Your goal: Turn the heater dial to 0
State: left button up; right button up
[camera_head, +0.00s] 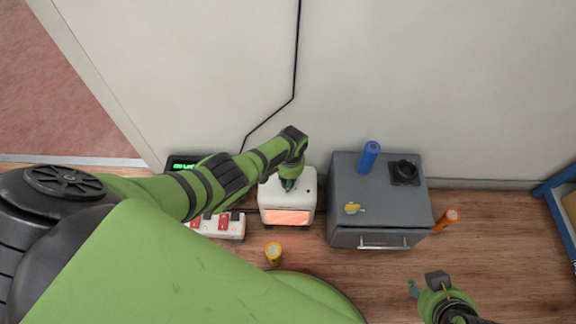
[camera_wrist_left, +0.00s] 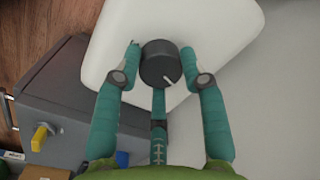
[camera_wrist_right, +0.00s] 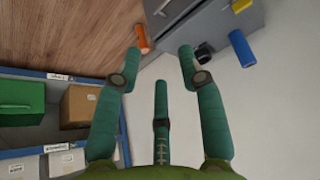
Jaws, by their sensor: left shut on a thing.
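The heater (camera_head: 287,198) is a small white box with a glowing orange front, standing on the floor by the wall. Its dial (camera_wrist_left: 160,62) is a dark round knob with a white mark, on top of the heater (camera_wrist_left: 235,30). My left gripper (camera_head: 288,184) is over the heater's top. In the left wrist view its teal fingers (camera_wrist_left: 161,60) are shut around the dial, one on each side. The white mark points toward the lower right of that view. The scale around the dial cannot be read. My right gripper (camera_wrist_right: 160,55) is open and empty, apart from the heater, at the lower right.
A grey cabinet (camera_head: 345,213) stands right of the heater, with a blue cylinder (camera_head: 369,157), a black object (camera_head: 405,171) and a yellow item (camera_head: 354,208) on it. A power strip (camera_head: 236,227) lies left. Yellow (camera_head: 273,253) and orange (camera_head: 446,219) cylinders stand on the floor. A shelf (camera_wrist_right: 60,75) is at far right.

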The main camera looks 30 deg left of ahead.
pick_arm(q)
jog(key=shift+w+d+n, duration=0.1)
jog(key=shift+w+n, duration=0.05)
jog(key=shift+n, duration=0.5)
jog(key=shift+w+d+n, duration=0.1)
jog(key=shift+n, duration=0.55)
jog(key=shift+a+r, duration=0.1)
jog(key=o, duration=1.1)
jog(key=shift+w, duration=0.1)
jog(key=shift+o, duration=0.2)
jog(key=shift+a, duration=0.1)
notch_tip(320, 180, up, 12)
jog(key=shift+d, duration=0.4)
